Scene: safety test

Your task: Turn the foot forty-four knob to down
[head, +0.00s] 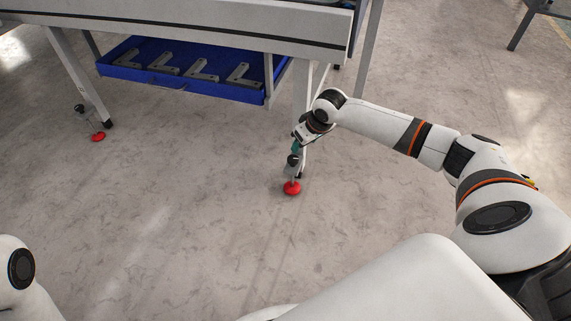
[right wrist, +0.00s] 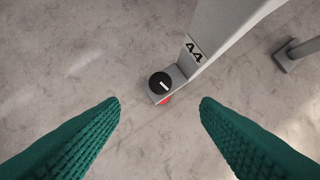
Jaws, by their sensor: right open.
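The foot labelled 44 (right wrist: 194,49) is at the bottom of a grey table leg. In the right wrist view its black round knob (right wrist: 160,83) has a white mark lying slantwise, and a bit of red foot pad (right wrist: 166,101) shows below it. In the head view the knob (head: 293,160) sits above the red pad (head: 292,188) on the floor. My right gripper (right wrist: 160,101) has green fingers, open and empty, with the knob seen between and slightly beyond the fingertips. In the head view the right gripper (head: 296,146) is just above the knob. My left gripper is out of view.
The white table (head: 200,25) stands over the foot, with a blue drawer (head: 185,85) holding several grey brackets. Another leg at left has a red foot (head: 98,137). The floor in front is clear. Another grey leg (right wrist: 288,55) shows at right in the wrist view.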

